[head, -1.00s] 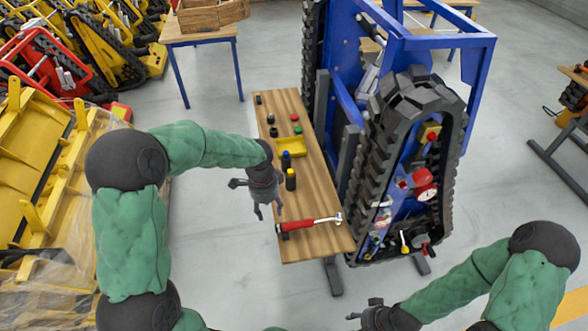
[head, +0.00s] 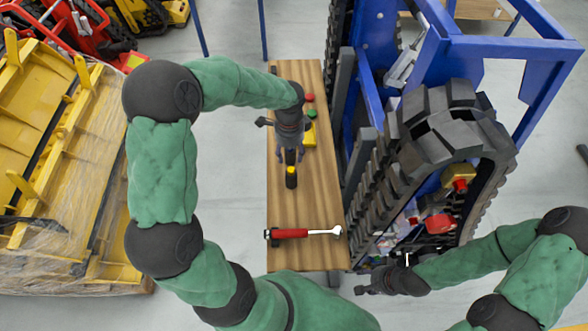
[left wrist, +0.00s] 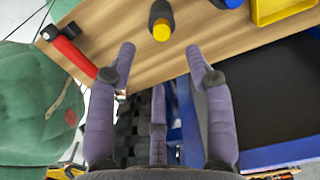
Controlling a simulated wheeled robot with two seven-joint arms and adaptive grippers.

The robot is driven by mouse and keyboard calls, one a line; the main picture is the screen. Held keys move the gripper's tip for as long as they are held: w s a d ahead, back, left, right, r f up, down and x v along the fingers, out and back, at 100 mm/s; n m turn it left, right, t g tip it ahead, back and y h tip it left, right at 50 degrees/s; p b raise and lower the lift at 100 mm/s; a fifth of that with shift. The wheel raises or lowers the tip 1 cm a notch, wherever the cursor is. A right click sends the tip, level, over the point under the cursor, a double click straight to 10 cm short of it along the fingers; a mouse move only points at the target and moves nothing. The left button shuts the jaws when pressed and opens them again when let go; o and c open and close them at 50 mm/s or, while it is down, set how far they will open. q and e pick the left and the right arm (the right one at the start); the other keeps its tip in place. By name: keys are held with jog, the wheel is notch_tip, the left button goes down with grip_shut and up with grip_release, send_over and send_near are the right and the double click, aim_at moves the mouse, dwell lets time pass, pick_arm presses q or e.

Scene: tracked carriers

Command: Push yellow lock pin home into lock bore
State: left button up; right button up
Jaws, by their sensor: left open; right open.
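My right gripper (head: 368,287) is open beside the bench's near right corner, below the carrier.
The carrier's track borders the bench on the right. A wrapped yellow frame (head: 60,180) stands left, with clear floor between.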

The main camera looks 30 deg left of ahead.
aim_at(291, 169)
pick_arm(q)
notch_tip(291, 169, down, 8)
jog(key=shift+w+f+b, duration=0.15)
jog(key=shift+f+b, duration=0.1)
jog(key=shift+b, duration=0.6)
grip_shut()
